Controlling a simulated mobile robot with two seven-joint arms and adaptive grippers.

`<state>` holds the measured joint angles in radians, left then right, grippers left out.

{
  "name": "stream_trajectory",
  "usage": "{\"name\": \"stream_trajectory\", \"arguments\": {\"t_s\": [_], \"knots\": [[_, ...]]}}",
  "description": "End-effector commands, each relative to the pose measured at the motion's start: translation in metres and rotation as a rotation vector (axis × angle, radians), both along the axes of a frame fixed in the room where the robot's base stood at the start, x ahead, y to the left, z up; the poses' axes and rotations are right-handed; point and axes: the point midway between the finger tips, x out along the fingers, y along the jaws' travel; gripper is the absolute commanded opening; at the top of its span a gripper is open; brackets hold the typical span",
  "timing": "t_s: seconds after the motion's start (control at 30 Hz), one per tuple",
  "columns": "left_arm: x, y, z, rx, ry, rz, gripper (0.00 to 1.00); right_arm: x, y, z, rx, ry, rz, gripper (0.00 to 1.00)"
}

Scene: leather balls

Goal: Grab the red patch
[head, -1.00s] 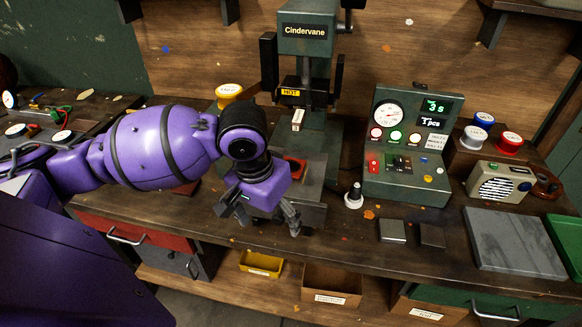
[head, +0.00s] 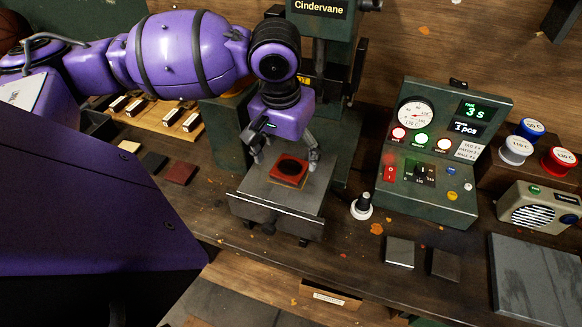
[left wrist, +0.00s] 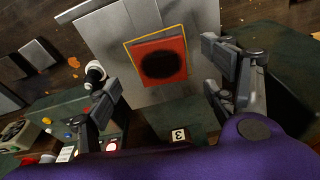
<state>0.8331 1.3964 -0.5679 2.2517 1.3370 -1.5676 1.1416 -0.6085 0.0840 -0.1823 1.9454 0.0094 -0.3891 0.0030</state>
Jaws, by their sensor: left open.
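The red patch (head: 289,169) is a small square with a dark round mark in its middle. It lies on the grey plate (head: 262,205) of the green Cindervane press (head: 318,60). In the left wrist view the red patch (left wrist: 159,58) lies beyond the fingertips, with a thin yellow-orange edge showing along its far and left sides. My left gripper (head: 284,160) is open and empty, and its fingers are above the plate near the patch. In the left wrist view the fingers (left wrist: 165,75) stand wide apart on either side of the patch. My right gripper is not in view.
A control box (head: 428,150) with a gauge and lit buttons stands right of the press. A small black-and-white knob (head: 362,204) stands between them. Two dark squares and a large grey slab (head: 540,278) lie at right. Small coloured squares (head: 180,172) lie at left.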

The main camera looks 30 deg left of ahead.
Motion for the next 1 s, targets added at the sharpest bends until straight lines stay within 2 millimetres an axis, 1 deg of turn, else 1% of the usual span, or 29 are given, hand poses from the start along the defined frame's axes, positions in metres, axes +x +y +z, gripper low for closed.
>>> {"name": "stream_trajectory", "arguments": {"t_s": [0.03,0.1,0.2,0.3,0.4,0.5,0.57,0.87,0.9,1.0], "knots": [[0.0,0.001,-0.01,-0.001,0.003,0.001,0.77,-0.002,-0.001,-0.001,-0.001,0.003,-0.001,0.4],[0.0,0.003,-0.021,0.0,0.004,0.001,0.77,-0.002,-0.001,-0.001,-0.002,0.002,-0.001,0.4],[0.002,0.002,-0.032,0.0,0.001,-0.001,0.77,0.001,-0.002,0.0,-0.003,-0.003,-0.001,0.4],[0.003,0.002,-0.037,0.002,-0.002,-0.002,0.77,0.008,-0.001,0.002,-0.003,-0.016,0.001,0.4],[0.004,0.002,-0.037,0.001,-0.004,-0.002,0.77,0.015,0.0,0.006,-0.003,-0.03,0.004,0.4],[0.004,0.002,-0.037,0.001,-0.004,-0.002,0.77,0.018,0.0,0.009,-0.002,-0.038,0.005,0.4],[0.004,0.002,-0.037,0.001,-0.004,-0.002,0.7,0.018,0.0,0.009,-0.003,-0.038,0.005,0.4],[0.004,0.002,-0.037,0.001,-0.004,-0.002,0.31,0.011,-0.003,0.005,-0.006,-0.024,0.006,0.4],[0.004,0.002,-0.037,0.001,-0.004,-0.002,0.28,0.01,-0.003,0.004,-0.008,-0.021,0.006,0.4],[0.004,0.002,-0.037,0.001,-0.004,-0.002,0.28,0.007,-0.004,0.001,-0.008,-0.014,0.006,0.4]]}}
